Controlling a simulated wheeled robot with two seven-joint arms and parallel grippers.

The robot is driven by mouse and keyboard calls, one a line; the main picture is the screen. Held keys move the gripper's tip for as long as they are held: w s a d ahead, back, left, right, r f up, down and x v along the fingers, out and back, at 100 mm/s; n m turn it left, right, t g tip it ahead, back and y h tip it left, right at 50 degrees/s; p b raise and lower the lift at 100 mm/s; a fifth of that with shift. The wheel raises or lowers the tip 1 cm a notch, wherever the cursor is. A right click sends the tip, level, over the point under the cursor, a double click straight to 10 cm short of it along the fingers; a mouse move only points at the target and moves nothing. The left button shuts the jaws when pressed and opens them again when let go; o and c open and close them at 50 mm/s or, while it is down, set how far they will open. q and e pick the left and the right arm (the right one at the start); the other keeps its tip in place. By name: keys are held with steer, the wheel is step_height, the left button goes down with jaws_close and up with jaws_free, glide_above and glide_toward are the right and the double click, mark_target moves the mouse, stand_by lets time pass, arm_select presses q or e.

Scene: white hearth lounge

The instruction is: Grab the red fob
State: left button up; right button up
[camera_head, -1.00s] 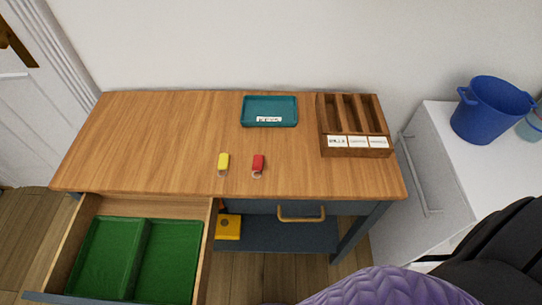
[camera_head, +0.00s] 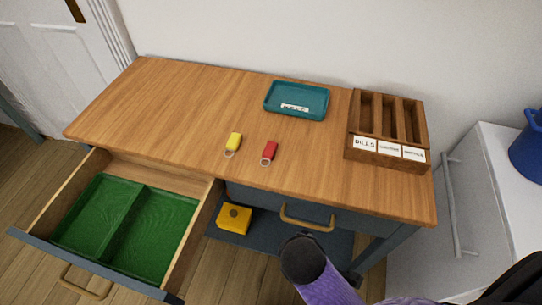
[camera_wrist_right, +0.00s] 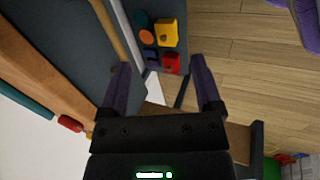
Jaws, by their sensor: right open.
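The red fob (camera_head: 270,150) lies on the wooden tabletop near its front edge, with a metal ring at its lower end. A yellow fob (camera_head: 234,141) lies just left of it. In the right wrist view the red fob (camera_wrist_right: 70,123) shows at the left edge, on the tabletop, well outside the jaws. My right gripper (camera_wrist_right: 162,88) is open and empty, below the tabletop's front edge and apart from both fobs. In the head view my purple right arm shows at the bottom, but its fingers cannot be made out. My left gripper is not in view.
A teal tray (camera_head: 325,101) and a wooden sorter (camera_head: 355,129) with labelled slots stand behind and right. An open drawer (camera_head: 210,210) with green trays (camera_head: 165,240) juts out front left. A yellow box (camera_head: 235,219) sits on the lower shelf. The tabletop's left side is clear.

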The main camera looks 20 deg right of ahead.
steer(key=w+a+r+n+t+h, duration=0.2)
steer(key=w+r+n+t+h, duration=0.15)
steer(key=w+n, duration=0.55)
steer(key=n+t+h, duration=0.2)
steer(key=n+t, duration=0.2)
steer(key=n, duration=0.5)
glide_toward(270, 149)
steer(key=b+x, duration=0.6)
steer(key=x, duration=0.3)
steer(key=shift+w+f, duration=0.1)
steer(key=shift+f, duration=0.15)
steer(key=shift+w+r, duration=0.1)
steer(key=shift+r, duration=0.05)
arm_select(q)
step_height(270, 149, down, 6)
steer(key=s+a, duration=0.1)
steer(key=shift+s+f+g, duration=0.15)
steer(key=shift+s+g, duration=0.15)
arm_select(e)
steer(key=shift+c, duration=0.3)
steer(key=c, duration=0.7)
jaws_close()
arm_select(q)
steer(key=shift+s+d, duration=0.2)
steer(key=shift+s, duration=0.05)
